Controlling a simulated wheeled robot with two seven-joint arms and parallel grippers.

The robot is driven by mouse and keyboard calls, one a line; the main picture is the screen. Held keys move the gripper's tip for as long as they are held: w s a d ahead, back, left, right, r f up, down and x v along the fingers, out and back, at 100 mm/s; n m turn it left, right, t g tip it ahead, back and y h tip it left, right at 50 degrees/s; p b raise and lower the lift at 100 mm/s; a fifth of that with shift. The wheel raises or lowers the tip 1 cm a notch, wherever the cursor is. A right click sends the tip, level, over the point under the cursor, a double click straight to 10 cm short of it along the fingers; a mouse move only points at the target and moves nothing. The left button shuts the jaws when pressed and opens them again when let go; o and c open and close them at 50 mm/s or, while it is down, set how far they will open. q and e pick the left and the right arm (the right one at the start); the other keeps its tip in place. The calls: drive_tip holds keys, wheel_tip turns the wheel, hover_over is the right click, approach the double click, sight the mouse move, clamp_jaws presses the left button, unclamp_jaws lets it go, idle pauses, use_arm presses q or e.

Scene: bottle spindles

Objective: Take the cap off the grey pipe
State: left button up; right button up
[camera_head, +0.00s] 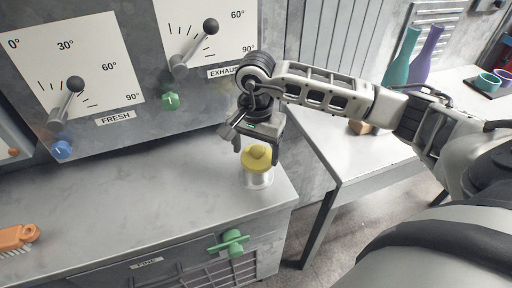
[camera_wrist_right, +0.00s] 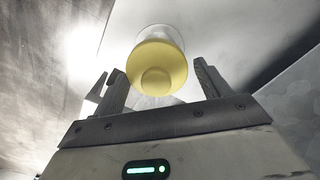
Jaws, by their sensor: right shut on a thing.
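A yellow cap (camera_head: 257,158) with a round knob sits on a clear, pale cylinder (camera_head: 258,179) near the front right corner of the grey counter. My right gripper (camera_head: 257,148) comes down from above, with one finger on each side of the cap, and is shut on it. In the right wrist view the yellow cap (camera_wrist_right: 157,68) shows between the two fingers, with the clear cylinder (camera_wrist_right: 158,33) beyond it. I cannot tell whether the cylinder touches the counter. No plainly grey pipe stands out. My left gripper is not in view.
A grey panel with two levers (camera_head: 67,100) (camera_head: 195,48) stands behind the counter (camera_head: 130,200). An orange brush (camera_head: 17,238) lies at the left. A green handle (camera_head: 229,242) is on the front. A white table (camera_head: 350,150) with teal and purple bottles (camera_head: 425,55) is at right.

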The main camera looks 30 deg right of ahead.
sight(256, 149)
drive_tip(key=shift+s, duration=0.1)
drive_tip(key=shift+r, duration=0.4)
drive_tip(key=shift+r+p, duration=0.1)
drive_tip(key=shift+p, duration=0.2)
drive_tip(key=shift+r, duration=0.45)
drive_tip(key=shift+r+p, duration=0.35)
drive_tip(key=shift+r, duration=0.15)
drive_tip(key=shift+r, duration=0.15)
drive_tip(key=shift+r+p, duration=0.7)
drive_tip(key=shift+r, duration=0.5)
drive_tip(key=shift+r+p, duration=0.35)
drive_tip(key=shift+r, duration=0.3)
